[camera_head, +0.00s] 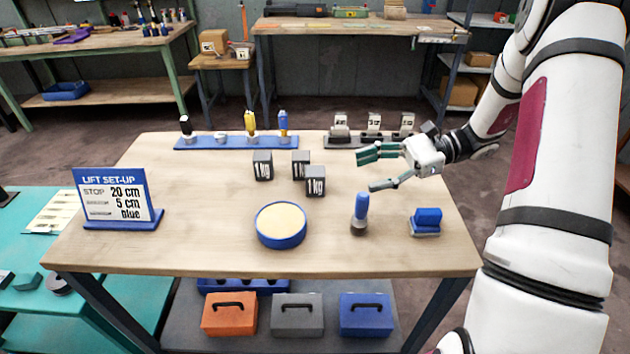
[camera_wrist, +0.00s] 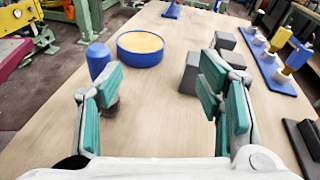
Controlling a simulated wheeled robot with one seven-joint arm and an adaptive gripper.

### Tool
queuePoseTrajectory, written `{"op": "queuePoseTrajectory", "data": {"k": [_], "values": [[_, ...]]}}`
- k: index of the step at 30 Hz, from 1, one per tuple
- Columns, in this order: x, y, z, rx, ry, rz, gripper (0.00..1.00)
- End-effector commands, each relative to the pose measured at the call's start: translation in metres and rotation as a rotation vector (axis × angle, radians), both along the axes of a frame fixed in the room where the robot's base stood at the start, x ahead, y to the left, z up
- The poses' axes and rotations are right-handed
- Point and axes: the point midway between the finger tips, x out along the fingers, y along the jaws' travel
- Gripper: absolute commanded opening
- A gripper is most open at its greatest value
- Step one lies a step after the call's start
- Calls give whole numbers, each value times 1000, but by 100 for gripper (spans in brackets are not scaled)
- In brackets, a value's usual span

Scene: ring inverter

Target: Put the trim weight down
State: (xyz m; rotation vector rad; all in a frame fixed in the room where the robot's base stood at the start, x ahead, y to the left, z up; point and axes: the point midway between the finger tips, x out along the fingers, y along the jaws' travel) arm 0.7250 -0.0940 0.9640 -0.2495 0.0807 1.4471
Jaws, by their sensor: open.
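Three dark grey blocks marked 1 kg stand close together on the wooden table: one at left (camera_head: 263,166), one behind (camera_head: 300,164) and one in front (camera_head: 315,181). No label says which is the trim weight. My gripper (camera_head: 368,171) is open and empty, to the right of the front block and apart from it. In the wrist view its green-padded fingers (camera_wrist: 162,85) are spread wide with bare table between them. A grey block (camera_wrist: 190,74) shows just beyond the right finger, which partly hides the others.
A blue-handled tool (camera_head: 360,212), a blue block-shaped item (camera_head: 427,220) and a round blue dish (camera_head: 281,228) stand in front. A blue rack (camera_head: 210,143) and a grey rack with labelled pieces (camera_head: 345,143) line the back. A sign (camera_head: 115,198) stands left. The table's left-middle is clear.

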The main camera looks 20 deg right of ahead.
Motion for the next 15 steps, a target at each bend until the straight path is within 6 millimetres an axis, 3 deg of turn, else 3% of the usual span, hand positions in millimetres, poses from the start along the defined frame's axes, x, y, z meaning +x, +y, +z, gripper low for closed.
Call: {"op": "queuePoseTrajectory", "data": {"k": [9, 15], "values": [[20, -42, -46, 187, 64, -162, 61], [24, -47, -55, 230, 76, -196, 61]]}}
